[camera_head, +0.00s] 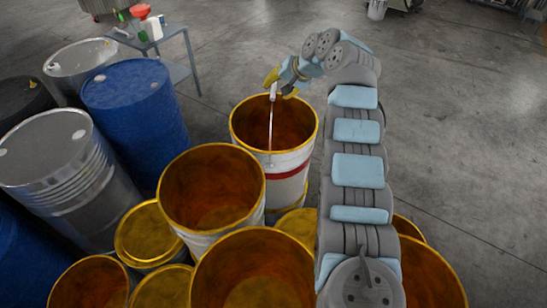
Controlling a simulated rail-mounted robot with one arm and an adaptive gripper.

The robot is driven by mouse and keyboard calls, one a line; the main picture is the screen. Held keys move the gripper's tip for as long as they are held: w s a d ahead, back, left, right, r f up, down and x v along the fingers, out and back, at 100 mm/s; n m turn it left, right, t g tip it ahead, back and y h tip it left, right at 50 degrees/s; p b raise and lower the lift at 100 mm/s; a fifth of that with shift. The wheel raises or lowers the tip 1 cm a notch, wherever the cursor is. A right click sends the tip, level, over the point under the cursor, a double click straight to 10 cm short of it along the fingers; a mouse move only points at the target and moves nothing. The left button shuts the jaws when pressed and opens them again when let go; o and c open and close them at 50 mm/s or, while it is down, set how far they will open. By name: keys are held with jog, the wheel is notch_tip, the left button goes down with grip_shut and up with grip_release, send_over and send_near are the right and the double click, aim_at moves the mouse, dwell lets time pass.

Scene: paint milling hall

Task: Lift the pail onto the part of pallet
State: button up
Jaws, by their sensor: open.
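A white pail with a red band and a gold rim (287,171) stands open in the middle, its inside brown and seemingly empty. Its wire handle with a pale grip (272,92) rises across the far side of the mouth. My gripper (280,86), with yellow fingertips, is open at the pail's far rim, close around or beside the handle grip; I cannot tell whether it touches. A smaller white bucket (377,9) stands far off at the top edge. No pallet can be made out.
Open gold-rimmed drums (211,231) and lidded ones (147,236) crowd the front. Blue (136,108) and grey (70,185) drums stand at the left. A small table (172,39) with bottles and a red funnel is behind them. The concrete floor at right is clear.

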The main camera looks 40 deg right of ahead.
jog(key=shift+w+f, duration=0.15)
jog(key=shift+w, duration=0.15)
jog(key=shift+p+x, duration=0.55)
jog(key=shift+x, duration=0.3)
jog(key=shift+f, duration=0.1)
grip_shut()
